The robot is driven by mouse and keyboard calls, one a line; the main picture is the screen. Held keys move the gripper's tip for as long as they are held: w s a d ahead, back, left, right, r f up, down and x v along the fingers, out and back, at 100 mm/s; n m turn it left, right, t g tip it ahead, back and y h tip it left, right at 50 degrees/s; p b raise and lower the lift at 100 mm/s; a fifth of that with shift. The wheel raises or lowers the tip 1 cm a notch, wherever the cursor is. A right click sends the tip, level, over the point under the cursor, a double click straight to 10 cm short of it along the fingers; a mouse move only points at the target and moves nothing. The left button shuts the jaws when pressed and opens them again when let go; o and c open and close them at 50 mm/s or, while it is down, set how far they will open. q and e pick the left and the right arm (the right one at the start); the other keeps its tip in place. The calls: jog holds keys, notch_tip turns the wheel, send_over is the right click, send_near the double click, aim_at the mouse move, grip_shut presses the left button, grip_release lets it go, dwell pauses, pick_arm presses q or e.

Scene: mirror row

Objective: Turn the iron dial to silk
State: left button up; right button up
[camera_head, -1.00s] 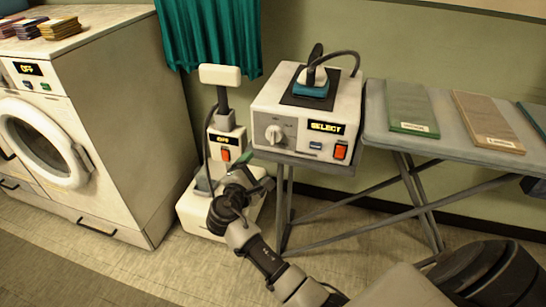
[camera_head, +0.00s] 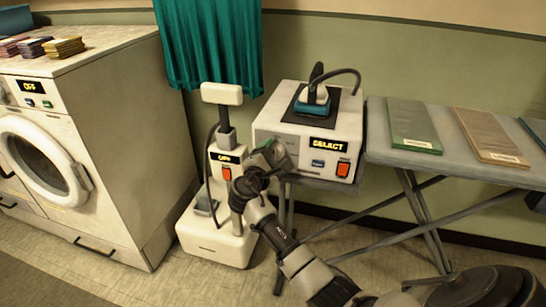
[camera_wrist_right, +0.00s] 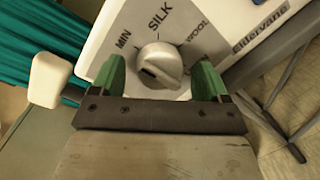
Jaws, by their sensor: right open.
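The iron station (camera_head: 268,118) is a white box with a lit "SELECT" display (camera_head: 326,144). A teal iron (camera_head: 312,103) rests on its dark top pad. The grey round dial (camera_wrist_right: 160,66) shows in the right wrist view, on a panel marked MIN, SILK and WOOL. I cannot tell for sure which mark it points at. My right gripper (camera_wrist_right: 161,62) is open, with one green finger on each side of the dial. I see no clear contact. In the head view my right gripper (camera_head: 268,156) hides the dial. My left gripper is out of view.
A white steamer (camera_head: 222,93) with an "OFF" display stands left of the station. An ironing board (camera_head: 378,130) with several folded cloths adjoins its right side. A washer (camera_head: 120,130) stands at the left. An orange switch (camera_head: 343,169) sits on the station's front.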

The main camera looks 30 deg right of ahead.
jog(key=c, duration=0.9)
jog(key=shift+m, duration=0.3)
jog(key=m+y+b, duration=0.1)
jog(key=m+b, duration=0.1)
jog(key=m, duration=0.4)
jog(key=shift+b, duration=0.4)
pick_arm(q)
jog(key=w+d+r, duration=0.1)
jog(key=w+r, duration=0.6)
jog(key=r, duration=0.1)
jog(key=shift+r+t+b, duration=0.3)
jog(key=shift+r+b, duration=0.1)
pick_arm(e)
jog(key=shift+s+m+y, duration=0.1)
jog(key=shift+m+y, duration=0.2)
jog(key=shift+m, duration=1.1)
jog(key=o, duration=0.9)
